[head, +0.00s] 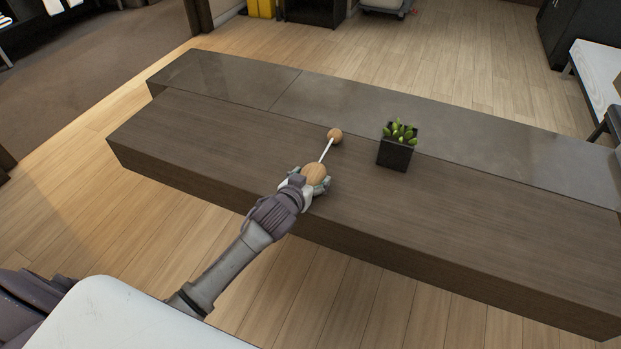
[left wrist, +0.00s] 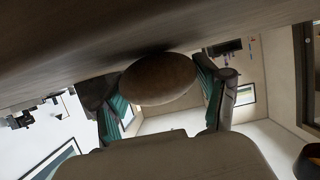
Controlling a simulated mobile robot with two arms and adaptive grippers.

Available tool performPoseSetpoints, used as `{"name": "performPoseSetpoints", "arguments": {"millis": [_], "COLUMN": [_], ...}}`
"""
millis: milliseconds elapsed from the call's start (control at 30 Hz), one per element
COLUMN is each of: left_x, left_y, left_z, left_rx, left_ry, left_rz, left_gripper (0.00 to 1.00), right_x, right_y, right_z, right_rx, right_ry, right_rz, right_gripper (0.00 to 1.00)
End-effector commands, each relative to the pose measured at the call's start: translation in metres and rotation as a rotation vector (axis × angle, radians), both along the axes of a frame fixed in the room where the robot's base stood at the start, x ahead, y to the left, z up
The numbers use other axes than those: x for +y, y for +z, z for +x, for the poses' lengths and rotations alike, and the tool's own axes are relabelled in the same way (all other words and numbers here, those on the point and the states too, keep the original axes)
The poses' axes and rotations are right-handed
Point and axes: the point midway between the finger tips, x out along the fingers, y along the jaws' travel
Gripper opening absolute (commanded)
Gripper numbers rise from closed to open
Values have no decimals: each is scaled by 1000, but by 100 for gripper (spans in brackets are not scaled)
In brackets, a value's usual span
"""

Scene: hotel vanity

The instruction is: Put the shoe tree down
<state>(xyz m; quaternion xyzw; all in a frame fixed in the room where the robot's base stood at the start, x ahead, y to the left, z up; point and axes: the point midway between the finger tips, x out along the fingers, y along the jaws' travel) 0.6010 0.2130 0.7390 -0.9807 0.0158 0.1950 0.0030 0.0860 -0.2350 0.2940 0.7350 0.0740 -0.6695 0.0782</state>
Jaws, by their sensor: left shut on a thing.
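The shoe tree (head: 325,150) has a wooden ball at each end and a thin pale rod between them. My left gripper (head: 315,180) is shut on its near wooden end, low over the front part of the brown wooden counter (head: 230,140). The far ball points away toward the back of the counter. In the left wrist view the wooden end (left wrist: 158,80) sits between the two teal-padded fingers, close to the counter surface (left wrist: 80,50). I cannot tell whether the shoe tree touches the counter. My right gripper is not in view.
A small dark square pot with a green plant (head: 397,150) stands on the counter, right of the shoe tree. A grey stone strip (head: 330,95) runs along the back. The counter is clear to the left and at the far right.

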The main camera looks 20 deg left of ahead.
Motion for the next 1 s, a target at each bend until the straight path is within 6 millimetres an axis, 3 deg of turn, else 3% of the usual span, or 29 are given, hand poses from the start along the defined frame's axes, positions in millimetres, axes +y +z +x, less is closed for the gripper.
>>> {"name": "performPoseSetpoints", "arguments": {"millis": [267,300,433,833,1000], "left_x": [0,0,0,0,1], "left_y": [-2,-2,-2,3,10], "left_z": [0,0,0,0,-24], "left_rx": [-2,0,0,-1,2], "left_ry": [0,0,0,0,-1], "left_rz": [0,0,0,1,1], "left_gripper": [31,77,99,99,99], "right_x": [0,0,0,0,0], "right_y": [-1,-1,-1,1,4], "right_z": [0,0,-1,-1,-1], "right_rx": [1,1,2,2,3], "right_ry": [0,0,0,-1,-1], "right_rz": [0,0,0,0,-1], "right_gripper": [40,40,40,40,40]}}
